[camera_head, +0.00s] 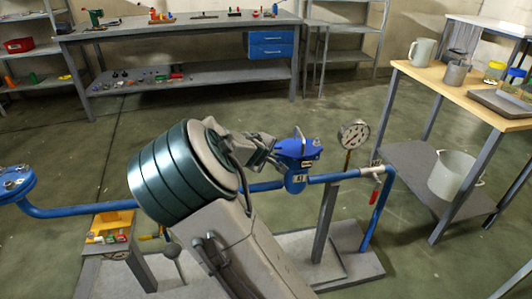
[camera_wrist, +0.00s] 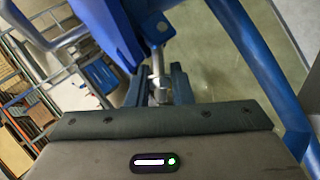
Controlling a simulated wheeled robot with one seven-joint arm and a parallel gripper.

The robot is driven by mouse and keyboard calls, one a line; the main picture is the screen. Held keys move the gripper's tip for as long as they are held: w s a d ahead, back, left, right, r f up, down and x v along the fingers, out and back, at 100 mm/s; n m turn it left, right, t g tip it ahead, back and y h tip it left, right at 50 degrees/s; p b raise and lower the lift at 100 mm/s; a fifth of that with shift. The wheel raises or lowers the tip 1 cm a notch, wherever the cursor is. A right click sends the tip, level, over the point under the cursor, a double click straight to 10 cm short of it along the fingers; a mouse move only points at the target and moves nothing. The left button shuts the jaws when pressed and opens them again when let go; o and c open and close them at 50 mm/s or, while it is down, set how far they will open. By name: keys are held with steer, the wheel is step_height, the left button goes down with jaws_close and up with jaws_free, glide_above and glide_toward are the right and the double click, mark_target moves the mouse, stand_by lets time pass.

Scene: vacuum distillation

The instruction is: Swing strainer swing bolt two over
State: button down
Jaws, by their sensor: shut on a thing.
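The blue strainer (camera_head: 295,182) sits in the blue pipe run, with its blue lid (camera_head: 294,150) on top. My gripper (camera_head: 272,148) reaches the strainer's left side beside the lid, partly hidden by my arm. In the wrist view, my gripper's dark fingers (camera_wrist: 159,88) are shut on a metal swing bolt (camera_wrist: 157,62) beside the blue strainer body (camera_wrist: 108,28). The bolt's lower part is hidden between the fingers. I cannot tell from the head view which swing bolt it is.
A pressure gauge (camera_head: 353,136) stands right of the strainer. A red-handled valve (camera_head: 375,172) is on the pipe's right end. A wooden-topped bench (camera_head: 438,84) with beakers stands further right. A blue flange (camera_head: 14,182) is at far left. Open floor lies behind the rig.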

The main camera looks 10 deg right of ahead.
steer(key=shift+d, duration=0.1)
stand_by(0.3)
steer(key=c, duration=1.5)
jaws_free()
steer(key=shift+c, duration=0.2)
